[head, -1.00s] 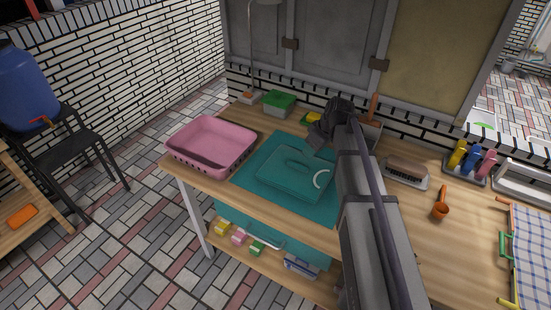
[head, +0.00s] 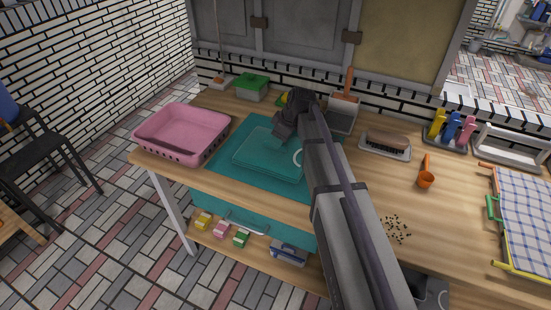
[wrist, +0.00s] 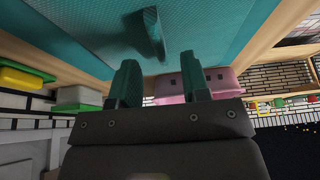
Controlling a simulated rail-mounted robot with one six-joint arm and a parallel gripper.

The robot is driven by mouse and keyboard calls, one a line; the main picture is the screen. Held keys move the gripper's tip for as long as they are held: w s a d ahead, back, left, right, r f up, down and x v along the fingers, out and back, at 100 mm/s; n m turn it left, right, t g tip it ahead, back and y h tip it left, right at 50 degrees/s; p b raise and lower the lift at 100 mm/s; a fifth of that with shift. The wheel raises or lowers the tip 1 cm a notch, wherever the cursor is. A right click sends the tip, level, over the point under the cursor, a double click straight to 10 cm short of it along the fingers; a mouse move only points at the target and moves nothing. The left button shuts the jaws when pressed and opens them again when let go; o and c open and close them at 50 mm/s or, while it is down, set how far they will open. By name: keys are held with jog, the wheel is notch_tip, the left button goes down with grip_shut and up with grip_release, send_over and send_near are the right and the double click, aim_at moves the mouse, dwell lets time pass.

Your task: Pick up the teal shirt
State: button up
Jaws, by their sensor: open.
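The teal shirt (head: 265,158) lies folded flat on a teal mat (head: 225,180) on the wooden table, with a pale curved piece at its right edge. My gripper (head: 283,138) hangs over the shirt's far right part, and my arm hides some of that side. In the wrist view, both fingers (wrist: 158,65) are apart with nothing between them. A raised teal flap (wrist: 148,32) stands just beyond the fingertips; I cannot tell if they touch it.
A pink basket (head: 207,118) stands left of the mat. A green-lidded box (head: 252,85) and a scoop pan (head: 341,115) are behind.

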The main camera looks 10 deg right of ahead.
aim_at(275, 150)
jog(key=b+x, duration=0.1)
jog(key=x, duration=0.2)
jog(key=shift+f, duration=0.15)
jog(key=shift+r, duration=0.25)
grip_shut()
